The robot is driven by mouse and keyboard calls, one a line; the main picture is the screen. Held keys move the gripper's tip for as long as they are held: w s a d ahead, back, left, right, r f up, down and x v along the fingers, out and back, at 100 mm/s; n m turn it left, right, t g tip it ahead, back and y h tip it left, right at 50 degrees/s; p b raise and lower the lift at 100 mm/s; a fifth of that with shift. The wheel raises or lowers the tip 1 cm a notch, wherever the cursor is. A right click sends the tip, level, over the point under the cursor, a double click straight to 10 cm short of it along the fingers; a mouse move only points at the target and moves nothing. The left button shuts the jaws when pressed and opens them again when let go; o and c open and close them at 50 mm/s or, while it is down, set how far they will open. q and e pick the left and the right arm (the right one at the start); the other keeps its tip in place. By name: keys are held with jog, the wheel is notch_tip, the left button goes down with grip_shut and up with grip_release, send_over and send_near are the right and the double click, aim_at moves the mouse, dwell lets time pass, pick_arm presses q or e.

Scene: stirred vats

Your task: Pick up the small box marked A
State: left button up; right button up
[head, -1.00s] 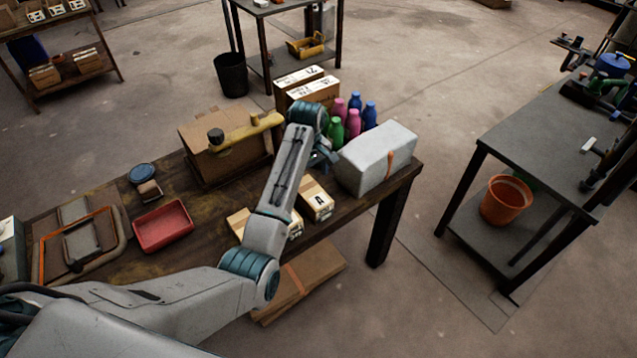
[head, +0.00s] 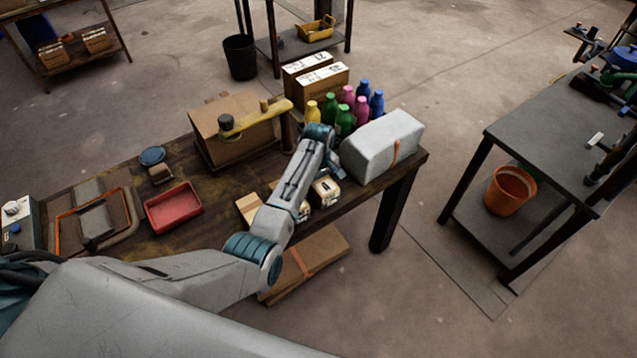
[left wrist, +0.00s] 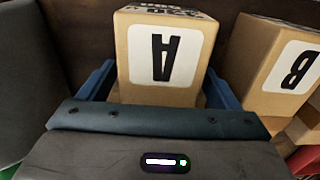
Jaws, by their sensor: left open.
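The small box marked A (head: 328,193) stands near the front edge of the brown workbench, partly covered by my left arm in the head view. In the left wrist view the box marked A (left wrist: 165,65) is a tan carton with a black A on a white label, upside down in the picture. My left gripper (head: 330,168) is over the box. In the wrist view its blue fingers (left wrist: 158,88) are open, one on each side of the box. I cannot tell whether they touch it. My right gripper is not in view.
A box marked B (left wrist: 290,65) stands close beside box A. A grey-white block (head: 380,142) and several coloured bottles (head: 345,120) are close by on the workbench (head: 190,240). A red tray (head: 174,208) lies to the left.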

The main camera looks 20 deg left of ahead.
pick_arm(q)
jog(key=shift+f, duration=0.1)
jog(key=shift+w, duration=0.1)
jog(key=c, duration=1.3)
jog(key=shift+r, duration=0.2)
